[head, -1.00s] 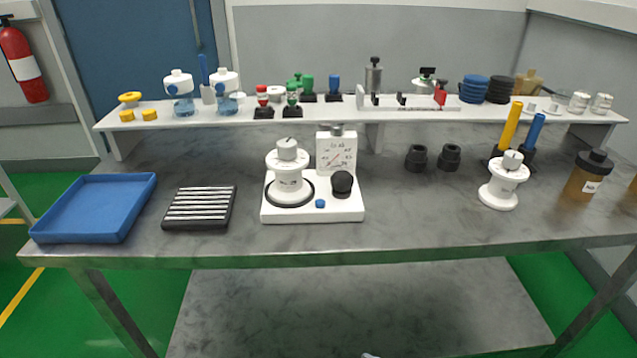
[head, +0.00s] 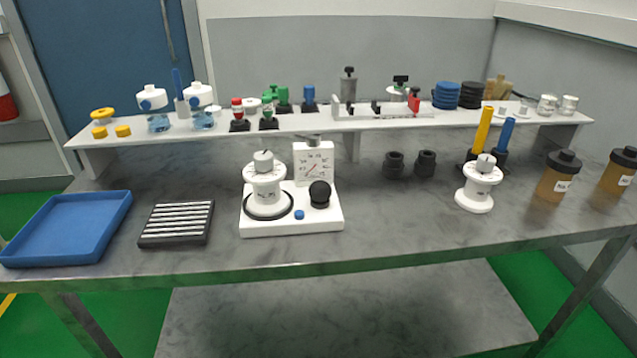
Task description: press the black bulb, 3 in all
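The black bulb (head: 320,194) is a round black knob on the right part of a white base (head: 292,224) on the metal table. Behind it on the same base stands a white panel with a dial (head: 314,164). To its left on the base is a white vaporizer-like unit (head: 264,184) with a black ring at its foot. A small blue button (head: 299,214) sits at the base's front, left of the bulb. Nothing touches the bulb. Neither of my grippers is in the head view.
A blue tray (head: 66,258) and a black slotted block (head: 177,238) lie left of the base. A second white unit (head: 476,192) and brown bottles (head: 557,184) stand right. A white shelf (head: 345,124) with many items runs behind. Table space in front of the base is clear.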

